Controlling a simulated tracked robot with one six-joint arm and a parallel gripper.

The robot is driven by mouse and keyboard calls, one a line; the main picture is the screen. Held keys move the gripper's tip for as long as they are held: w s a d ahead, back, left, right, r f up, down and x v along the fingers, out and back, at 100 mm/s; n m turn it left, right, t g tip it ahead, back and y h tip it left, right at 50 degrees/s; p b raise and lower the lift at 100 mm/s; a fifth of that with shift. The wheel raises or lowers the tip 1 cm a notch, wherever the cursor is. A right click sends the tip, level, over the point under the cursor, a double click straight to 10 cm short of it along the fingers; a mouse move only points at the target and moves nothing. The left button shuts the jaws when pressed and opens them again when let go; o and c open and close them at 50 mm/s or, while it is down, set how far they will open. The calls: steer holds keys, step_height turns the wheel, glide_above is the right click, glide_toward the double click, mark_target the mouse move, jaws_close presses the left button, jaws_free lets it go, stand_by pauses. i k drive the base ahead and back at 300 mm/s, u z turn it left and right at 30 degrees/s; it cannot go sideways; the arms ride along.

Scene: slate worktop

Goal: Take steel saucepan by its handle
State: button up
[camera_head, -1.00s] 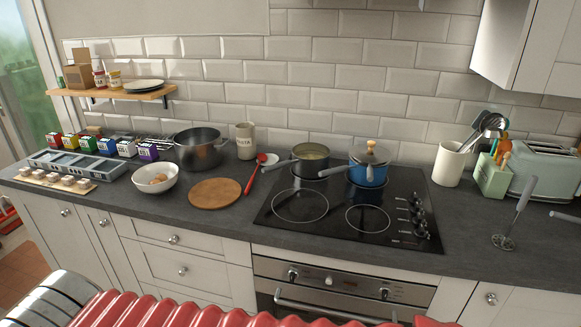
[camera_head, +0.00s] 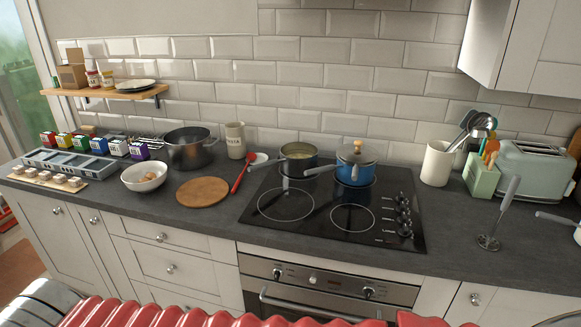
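The steel saucepan (camera_head: 299,164) stands on the back left of the black hob, uncovered, with pale yellowish contents inside. The blue saucepan's handle (camera_head: 319,170) points left, toward the steel saucepan. My gripper is not in view.
The black hob (camera_head: 318,222) has its two front rings free. A red spoon (camera_head: 243,172), a round wooden board (camera_head: 203,191) and a large steel pot (camera_head: 191,151) lie or stand to the left.

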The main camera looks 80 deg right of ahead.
mark_target(283, 164)
steer(key=k, duration=0.95)
steer(key=z, duration=1)
steer(key=i, duration=1)
steer(key=z, duration=0.05)
